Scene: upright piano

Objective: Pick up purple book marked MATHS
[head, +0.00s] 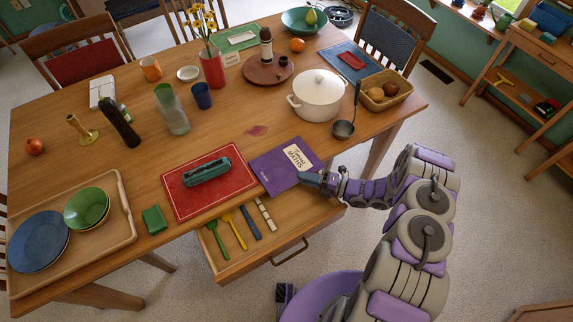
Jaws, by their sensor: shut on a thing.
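The purple book marked MATHS (278,168) lies at the front edge of the wooden table, with a white label on its cover. Its left side is right beside the red mat. My gripper (308,179) comes in from the right and is shut on the book's near right edge. The fingertips hide a small part of that edge. Whether the book is raised off the table cannot be told.
An open drawer (262,238) with several utensils juts out below the book. A red mat (230,200) with a green object (207,172) lies left. A ladle (344,128), white pot (318,98) and basket (384,90) stand behind, to the right.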

